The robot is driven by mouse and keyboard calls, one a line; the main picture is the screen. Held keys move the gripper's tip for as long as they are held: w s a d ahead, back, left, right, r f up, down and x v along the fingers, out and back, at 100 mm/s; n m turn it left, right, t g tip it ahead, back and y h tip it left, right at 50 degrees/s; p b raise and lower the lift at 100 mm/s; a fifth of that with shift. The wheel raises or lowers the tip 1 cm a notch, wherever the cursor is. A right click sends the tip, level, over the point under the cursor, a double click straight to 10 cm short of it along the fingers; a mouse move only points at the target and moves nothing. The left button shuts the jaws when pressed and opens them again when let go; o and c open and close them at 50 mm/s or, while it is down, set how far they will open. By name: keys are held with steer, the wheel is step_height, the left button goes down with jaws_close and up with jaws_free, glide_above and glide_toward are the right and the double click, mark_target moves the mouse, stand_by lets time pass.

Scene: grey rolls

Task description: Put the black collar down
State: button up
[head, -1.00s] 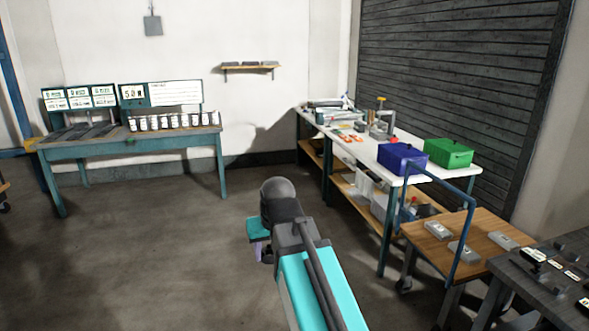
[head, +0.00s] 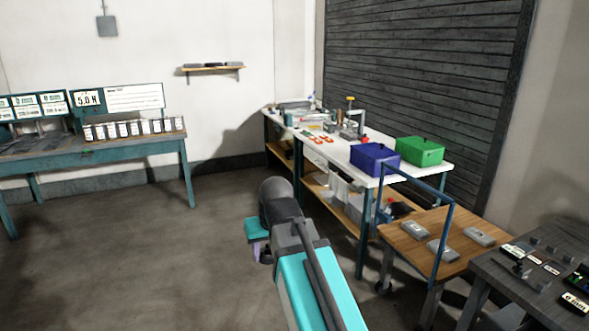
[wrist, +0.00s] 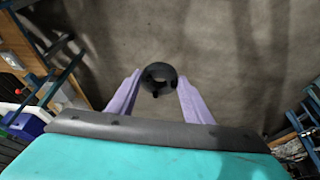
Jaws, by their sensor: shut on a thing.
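The black collar (wrist: 158,78) is a dark ring in the wrist view, held between the two pale purple fingers of my gripper (wrist: 157,88). My gripper is shut on it, above bare floor. In the head view my arm reaches forward over the floor, and my gripper (head: 257,252) is mostly hidden behind the arm. The collar cannot be made out in the head view.
A white-topped bench (head: 345,155) carries a blue box (head: 374,160), a green box (head: 420,151) and tools. A wooden-topped cart (head: 410,228) with grey blocks stands right, beside a dark table (head: 490,262). A teal bench (head: 150,146) stands left. The floor (head: 140,265) between is clear.

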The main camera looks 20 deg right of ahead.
steer(key=s+d+f+m+g+h+b, duration=0.1)
steer(key=s+d+f+m, duration=0.3)
steer(key=d, duration=0.9)
steer(key=s+d+f+m+g+h+b, duration=0.15)
steer(key=d+f+m, duration=0.3)
steer(key=d, duration=0.85)
steer(key=s+d+f+m+g+h+b, duration=0.15)
steer(key=s+d+f+m, duration=0.35)
steer(key=d, duration=0.8)
steer(key=s+d+f+m+g, duration=0.1)
steer(key=s+d+f+m, duration=0.3)
steer(key=s+d, duration=0.5)
steer(key=s+d+f+m+g+b, duration=0.1)
steer(key=s+d+f+m, duration=0.2)
steer(key=s+d, duration=0.6)
steer(key=s+d+f+m+g+y+b, duration=0.1)
steer(key=s+d+f+m, duration=0.3)
steer(key=s+d+m, duration=0.3)
steer(key=s+d, duration=0.2)
steer(key=s, duration=0.2)
steer(key=shift+d+f+g, duration=0.2)
steer(key=shift+f+g, duration=0.1)
steer(key=shift+g, duration=0.1)
steer(key=shift+f, duration=0.1)
steer(key=shift+f, duration=3.05)
steer(key=shift+f+p, duration=0.4)
steer(key=shift+f, duration=1.45)
